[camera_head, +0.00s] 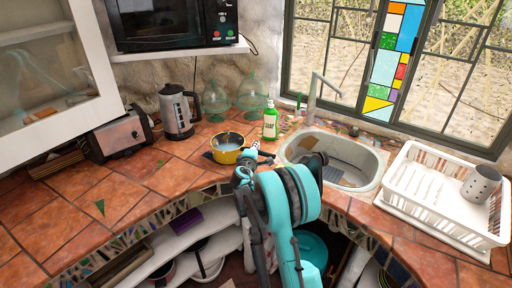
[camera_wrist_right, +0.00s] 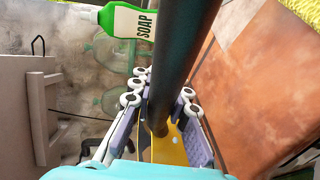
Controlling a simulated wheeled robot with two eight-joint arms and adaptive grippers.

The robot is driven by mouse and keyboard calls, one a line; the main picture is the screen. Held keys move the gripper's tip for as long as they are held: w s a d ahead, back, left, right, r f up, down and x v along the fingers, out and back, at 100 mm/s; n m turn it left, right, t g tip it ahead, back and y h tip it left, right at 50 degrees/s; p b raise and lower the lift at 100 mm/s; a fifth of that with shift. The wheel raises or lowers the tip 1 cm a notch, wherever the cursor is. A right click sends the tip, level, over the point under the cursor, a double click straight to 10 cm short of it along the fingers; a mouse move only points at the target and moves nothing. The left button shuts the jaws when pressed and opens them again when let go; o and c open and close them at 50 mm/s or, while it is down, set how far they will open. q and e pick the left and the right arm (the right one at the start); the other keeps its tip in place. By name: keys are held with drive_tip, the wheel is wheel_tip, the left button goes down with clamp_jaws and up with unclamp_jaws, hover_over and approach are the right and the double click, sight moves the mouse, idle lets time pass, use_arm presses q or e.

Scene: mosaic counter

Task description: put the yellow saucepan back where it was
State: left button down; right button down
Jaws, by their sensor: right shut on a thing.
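Some yellow of the saucepan (camera_wrist_right: 170,150) shows below. My left gripper is not in view.
A green soap bottle (camera_head: 270,123) and green glass domes (camera_head: 215,104) stand behind the saucepan. A kettle (camera_head: 177,112) and toaster (camera_head: 120,136) are to the left. The sink (camera_head: 376,174) and white dish rack (camera_head: 432,210) are to the right. The left front counter is mostly clear.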

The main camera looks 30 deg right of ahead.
drive_tip(key=c, duration=1.8)
unclamp_jaws()
drive_tip(key=shift+f, duration=0.15)
drive_tip(key=shift+c, duration=0.2)
drive_tip(key=o, duration=0.4)
drive_tip(key=shift+r, duration=0.2)
drive_tip(key=s+a+r+m+g+y+p, duration=0.1)
drive_tip(key=s+a+r+m+y, duration=0.15)
drive_tip(key=s+a, duration=0.75)
drive_tip(key=s+a+r+m+g+y+p, duration=0.25)
drive_tip(key=s+a, duration=0.45)
drive_tip(key=s, duration=0.4)
drive_tip(key=s+a+m+y, duration=0.1)
drive_tip(key=s+a+y, duration=0.1)
drive_tip(key=s+a, duration=0.2)
drive_tip(key=s+a+f+m+y, duration=0.1)
drive_tip(key=s+a+y, duration=0.1)
drive_tip(key=s+a, duration=0.3)
drive_tip(key=s+a+f+m+g+y, duration=0.1)
drive_tip(key=s+a+m+y, duration=0.1)
drive_tip(key=s+a, duration=0.3)
drive_tip(key=shift+s+f+b, duration=0.2)
drive_tip(key=shift+s+b, duration=0.2)
drive_tip(key=shift+s, duration=0.9)
